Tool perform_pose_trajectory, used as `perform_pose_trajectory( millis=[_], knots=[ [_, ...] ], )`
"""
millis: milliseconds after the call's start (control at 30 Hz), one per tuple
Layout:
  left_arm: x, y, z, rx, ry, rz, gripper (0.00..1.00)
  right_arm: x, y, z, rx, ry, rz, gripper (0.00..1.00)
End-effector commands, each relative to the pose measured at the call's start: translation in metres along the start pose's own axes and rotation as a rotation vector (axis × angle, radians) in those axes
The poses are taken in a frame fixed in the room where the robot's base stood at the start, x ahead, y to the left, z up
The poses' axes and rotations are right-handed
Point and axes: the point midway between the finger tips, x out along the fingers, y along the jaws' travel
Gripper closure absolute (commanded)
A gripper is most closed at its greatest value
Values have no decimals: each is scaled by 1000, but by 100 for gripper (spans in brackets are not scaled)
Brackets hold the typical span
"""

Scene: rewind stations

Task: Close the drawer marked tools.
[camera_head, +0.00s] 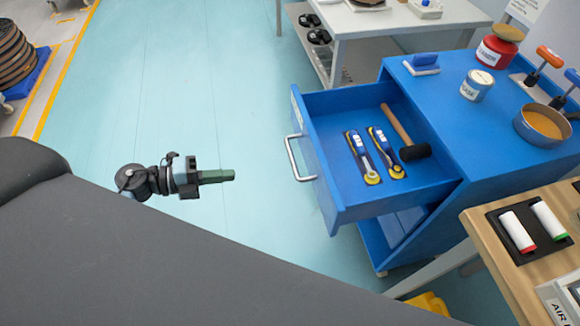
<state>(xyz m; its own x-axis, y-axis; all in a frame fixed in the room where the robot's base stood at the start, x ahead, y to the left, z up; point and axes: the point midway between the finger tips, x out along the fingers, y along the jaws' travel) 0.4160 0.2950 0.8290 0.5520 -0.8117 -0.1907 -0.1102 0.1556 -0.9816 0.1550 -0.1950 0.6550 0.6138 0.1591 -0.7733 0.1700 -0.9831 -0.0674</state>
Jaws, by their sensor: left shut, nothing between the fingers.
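A blue drawer (325,185) stands pulled out of the blue cabinet (440,85) on the right. Its silver bar handle (292,160) is on the front, facing left. No readable tools marking shows on it from this angle. A hammer (405,135) with a dark head and two blue-and-yellow hand tools (362,160) lie inside. My left gripper (232,176) is shut and empty, to the left of the handle and apart from it, with its fingers pointing right toward the drawer front. My right gripper is not in view.
Red and grey tins (478,86), a blue-handled block (423,62) and a bowl (543,125) stand on the cabinet top. A wooden bench (520,270) is at lower right. A grey table (390,20) stands behind. The light-blue floor left of the drawer is clear.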

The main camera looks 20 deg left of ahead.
Motion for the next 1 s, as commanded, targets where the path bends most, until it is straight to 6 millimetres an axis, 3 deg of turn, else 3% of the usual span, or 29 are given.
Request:
perform_pose_trajectory(
  millis=[200, 367, 1000],
  knots=[
    [2, 0, 0, 5, 4, 5, 100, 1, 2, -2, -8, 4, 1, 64],
    [16, -2, 1, 5, 3, 1, 100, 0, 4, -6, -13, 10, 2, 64],
    [125, -2, 0, 2, 3, 0, 100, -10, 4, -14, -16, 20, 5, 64]
  ],
)
